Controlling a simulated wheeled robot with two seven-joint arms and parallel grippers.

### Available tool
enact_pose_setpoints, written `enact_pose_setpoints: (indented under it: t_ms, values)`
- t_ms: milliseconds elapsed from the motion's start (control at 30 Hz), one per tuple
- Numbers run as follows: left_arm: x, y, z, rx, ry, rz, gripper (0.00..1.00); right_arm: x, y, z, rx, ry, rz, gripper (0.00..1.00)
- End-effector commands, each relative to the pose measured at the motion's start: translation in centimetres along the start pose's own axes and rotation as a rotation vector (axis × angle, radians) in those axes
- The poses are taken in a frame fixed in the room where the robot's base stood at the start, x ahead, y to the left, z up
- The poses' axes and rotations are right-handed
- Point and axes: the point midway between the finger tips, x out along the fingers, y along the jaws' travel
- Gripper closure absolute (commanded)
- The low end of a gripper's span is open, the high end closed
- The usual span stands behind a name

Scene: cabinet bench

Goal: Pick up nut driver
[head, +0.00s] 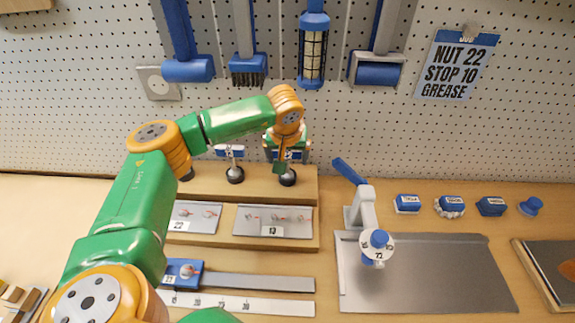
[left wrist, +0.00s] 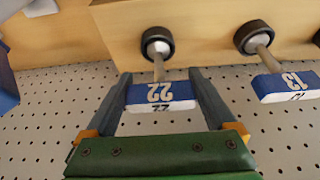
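A nut driver (left wrist: 160,94) with a blue and white handle marked 22 stands with its shaft in a black ring on the wooden rack; in the head view its handle (head: 290,155) is partly hidden by my gripper. My left gripper (left wrist: 160,100) has its two fingers apart, one on each side of this handle, very close to its ends. I see no clear closing on it. In the head view my left gripper (head: 286,152) reaches down over the rack. A second driver (left wrist: 286,84), marked 13, stands beside it, also in the head view (head: 229,152). My right gripper is not in view.
The wooden rack (head: 210,180) stands near the pegboard (head: 80,110). Hanging tools and a sign (head: 457,66) reading "NUT 22 STOP 10 GREASE" are above. A grey mat (head: 440,280) with a white and blue device (head: 365,215) lies to the right.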

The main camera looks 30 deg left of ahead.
Motion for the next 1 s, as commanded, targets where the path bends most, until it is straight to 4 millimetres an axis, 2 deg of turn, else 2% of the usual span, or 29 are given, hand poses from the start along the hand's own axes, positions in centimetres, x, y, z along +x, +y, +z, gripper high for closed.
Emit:
enact_pose_setpoints:
  t_ms: [33,100,133,367,500,567,633,800,867,933,1000]
  values:
    - [0.0,0.0,0.0,0.0,0.0,0.001,0.54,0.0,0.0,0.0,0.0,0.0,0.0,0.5]
    - [0.0,0.0,0.0,0.0,0.0,0.001,0.73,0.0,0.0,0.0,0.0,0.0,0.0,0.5]
    - [0.0,0.0,0.0,0.0,0.001,0.001,0.77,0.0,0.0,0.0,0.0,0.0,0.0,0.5]
    - [-0.1,0.1,-0.1,-0.001,0.001,0.002,0.77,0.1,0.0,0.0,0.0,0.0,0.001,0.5]
    - [-1.2,0.1,-0.6,-0.001,0.005,0.004,0.77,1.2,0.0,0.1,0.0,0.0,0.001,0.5]
    - [-2.3,0.1,-1.1,-0.002,0.007,0.006,0.77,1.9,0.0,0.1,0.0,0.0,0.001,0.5]
    - [-4.1,-0.7,-0.9,-0.001,0.007,0.006,0.77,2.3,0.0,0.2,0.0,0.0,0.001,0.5]
    - [-9.9,-3.6,0.0,-0.002,0.01,0.007,0.77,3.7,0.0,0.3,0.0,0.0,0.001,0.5]
    - [-10.9,-5.2,1.3,-0.001,0.01,0.004,0.77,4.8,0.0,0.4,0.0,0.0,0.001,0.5]
    - [-12.6,-6.7,2.2,-0.002,0.008,0.003,0.77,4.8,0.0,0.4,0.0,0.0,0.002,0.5]
    - [-14.7,-7.9,2.7,-0.002,0.009,0.001,0.77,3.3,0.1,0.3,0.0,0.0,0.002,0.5]
